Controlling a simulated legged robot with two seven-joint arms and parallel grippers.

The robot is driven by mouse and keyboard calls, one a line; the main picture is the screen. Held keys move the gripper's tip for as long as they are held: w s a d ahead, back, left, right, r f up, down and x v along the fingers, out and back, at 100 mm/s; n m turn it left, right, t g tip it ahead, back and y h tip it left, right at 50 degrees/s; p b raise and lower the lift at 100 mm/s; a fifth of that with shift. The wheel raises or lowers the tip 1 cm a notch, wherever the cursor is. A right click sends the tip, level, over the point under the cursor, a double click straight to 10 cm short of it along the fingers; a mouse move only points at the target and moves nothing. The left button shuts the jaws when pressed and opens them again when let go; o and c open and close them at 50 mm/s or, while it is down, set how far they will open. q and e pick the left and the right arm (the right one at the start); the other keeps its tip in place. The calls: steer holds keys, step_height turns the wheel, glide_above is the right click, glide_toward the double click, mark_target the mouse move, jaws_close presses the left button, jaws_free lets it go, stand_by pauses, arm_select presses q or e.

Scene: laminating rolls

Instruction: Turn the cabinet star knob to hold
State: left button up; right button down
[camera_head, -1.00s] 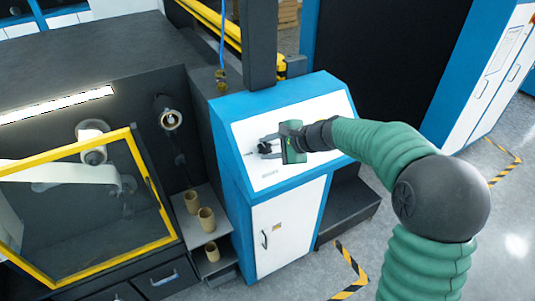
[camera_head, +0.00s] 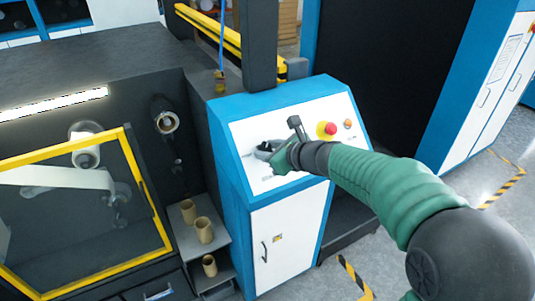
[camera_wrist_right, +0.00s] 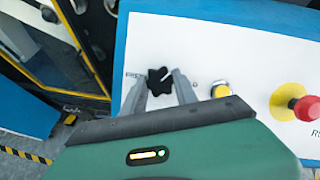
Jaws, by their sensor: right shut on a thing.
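The black star knob (camera_wrist_right: 158,80) sits on the white sloped panel of the blue cabinet (camera_head: 290,201). In the right wrist view it lies between the two fingers of my right gripper (camera_wrist_right: 162,85), which is shut on it. A white mark shows on the knob, pointing up and to the right. Printed labels sit on both sides of the knob, partly hidden and too small to read fully. In the head view my right gripper (camera_head: 266,150) reaches the panel from the right and hides most of the knob. My left gripper is not in view.
A red emergency button (camera_head: 327,129) on a yellow base sits right of the knob. A yellow button (camera_wrist_right: 221,90) is close beside the right finger. A yellow-framed window (camera_head: 68,210) and cardboard cores (camera_head: 204,230) are to the left.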

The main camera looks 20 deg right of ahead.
steer(key=m+h, duration=0.1)
steer(key=m, duration=0.1)
steer(key=m+b, duration=0.1)
steer(key=m, duration=0.2)
steer(key=shift+a+f+h, duration=0.1)
steer(key=shift+a+h, duration=0.05)
steer(key=shift+h, duration=0.25)
steer(key=m+h, duration=0.1)
steer(key=m, duration=0.2)
steer(key=m+h, duration=0.1)
steer(key=m, duration=0.2)
steer(key=shift+m, duration=0.4)
steer(key=c, duration=0.9)
jaws_free()
steer(key=shift+c, duration=0.2)
